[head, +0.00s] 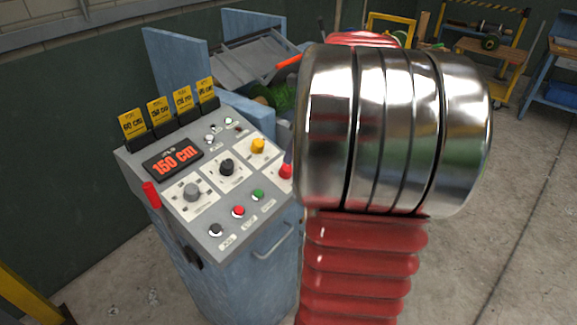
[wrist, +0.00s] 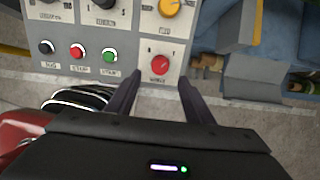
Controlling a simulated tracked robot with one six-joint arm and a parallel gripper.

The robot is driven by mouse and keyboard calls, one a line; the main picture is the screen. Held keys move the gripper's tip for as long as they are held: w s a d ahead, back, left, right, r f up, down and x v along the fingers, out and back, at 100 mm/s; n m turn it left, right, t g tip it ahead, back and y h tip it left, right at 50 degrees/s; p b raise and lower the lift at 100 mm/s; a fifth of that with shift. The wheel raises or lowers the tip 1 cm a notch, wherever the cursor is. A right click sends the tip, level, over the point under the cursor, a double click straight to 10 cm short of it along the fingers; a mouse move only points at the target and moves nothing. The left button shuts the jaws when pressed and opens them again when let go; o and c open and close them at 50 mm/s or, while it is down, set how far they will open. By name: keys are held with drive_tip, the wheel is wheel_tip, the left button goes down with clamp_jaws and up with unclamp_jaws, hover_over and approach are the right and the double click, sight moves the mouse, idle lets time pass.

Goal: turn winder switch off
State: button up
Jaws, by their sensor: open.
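The control panel (head: 216,207) tops a blue cabinet in the head view. A red rotary knob (wrist: 159,64) sits on a pale plate in the wrist view, with marks above it and a blurred label below that appears to read winder. The same red knob (head: 286,171) shows at the panel's right edge in the head view, partly hidden by my arm. My gripper (wrist: 158,82) is open and empty, its two dark fingers reaching toward the red knob from either side. The fingers look apart from the knob; the remaining distance is hard to judge. My arm hides the gripper in the head view.
A yellow knob (wrist: 169,7) sits above the red one. Black (wrist: 46,47), red (wrist: 78,52) and green (wrist: 110,55) buttons lie to its left. A red-handled lever (head: 152,196) stands at the panel's left side. A metal handle (head: 273,241) projects from the cabinet front.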

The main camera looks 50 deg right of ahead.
sight(288, 167)
drive_tip(key=x, duration=0.8)
drive_tip(key=shift+f, duration=0.1)
drive_tip(key=c, duration=1)
